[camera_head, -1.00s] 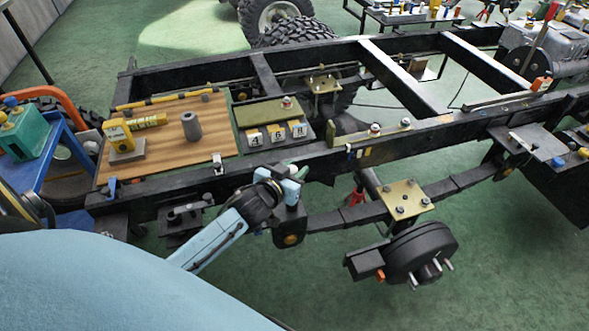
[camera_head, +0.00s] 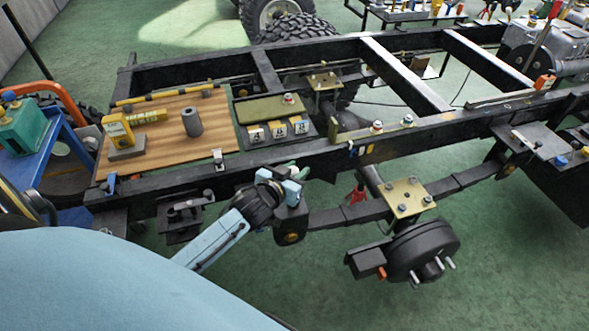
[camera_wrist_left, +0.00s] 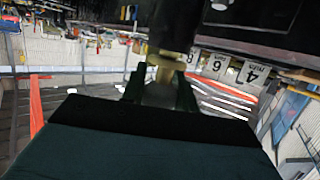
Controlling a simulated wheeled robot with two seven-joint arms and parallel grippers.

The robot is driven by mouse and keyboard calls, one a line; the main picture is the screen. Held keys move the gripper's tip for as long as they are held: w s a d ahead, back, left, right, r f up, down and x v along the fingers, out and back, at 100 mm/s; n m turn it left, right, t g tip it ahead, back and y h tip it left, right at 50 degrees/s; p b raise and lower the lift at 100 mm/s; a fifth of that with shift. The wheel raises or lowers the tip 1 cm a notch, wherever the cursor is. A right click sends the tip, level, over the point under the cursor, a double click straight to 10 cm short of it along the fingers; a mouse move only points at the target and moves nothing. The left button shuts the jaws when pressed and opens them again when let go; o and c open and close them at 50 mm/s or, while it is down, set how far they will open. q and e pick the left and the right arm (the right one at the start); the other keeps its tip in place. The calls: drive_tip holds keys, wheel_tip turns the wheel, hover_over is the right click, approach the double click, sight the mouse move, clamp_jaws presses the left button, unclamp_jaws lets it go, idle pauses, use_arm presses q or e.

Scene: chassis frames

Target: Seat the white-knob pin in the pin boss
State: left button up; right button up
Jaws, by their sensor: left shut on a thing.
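My left gripper (camera_head: 292,181) is at the near side rail of the black chassis frame (camera_head: 345,140), just above the dark spring hanger (camera_head: 290,222). In the left wrist view the fingers (camera_wrist_left: 160,97) are shut on a pale rounded knob (camera_wrist_left: 160,93), which appears to be the white-knob pin. A brass-coloured part (camera_wrist_left: 168,67) shows just beyond the knob, against a dark cylinder (camera_wrist_left: 177,25) that may be the pin boss. I cannot tell how far the pin is in. My right gripper is not in view.
Tags numbered 4, 6 and 8 (camera_head: 279,131) stand near the gripper. A wheel hub (camera_head: 425,250) sits right, below the rail.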

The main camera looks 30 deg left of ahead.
sight(296, 166)
use_arm(q)
drive_tip(key=shift+a+f, duration=0.1)
drive_tip(key=shift+f, duration=0.15)
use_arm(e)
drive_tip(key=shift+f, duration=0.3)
use_arm(q)
drive_tip(key=o, duration=1.2)
drive_tip(key=shift+f, duration=0.1)
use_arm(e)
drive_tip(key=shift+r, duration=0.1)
use_arm(q)
drive_tip(key=shift+d+r+p, duration=0.25)
drive_tip(key=shift+r+p, duration=0.6)
drive_tip(key=shift+r, duration=0.1)
drive_tip(key=shift+r+p, duration=0.6)
drive_tip(key=shift+p, duration=0.2)
drive_tip(key=shift+r+p, duration=0.3)
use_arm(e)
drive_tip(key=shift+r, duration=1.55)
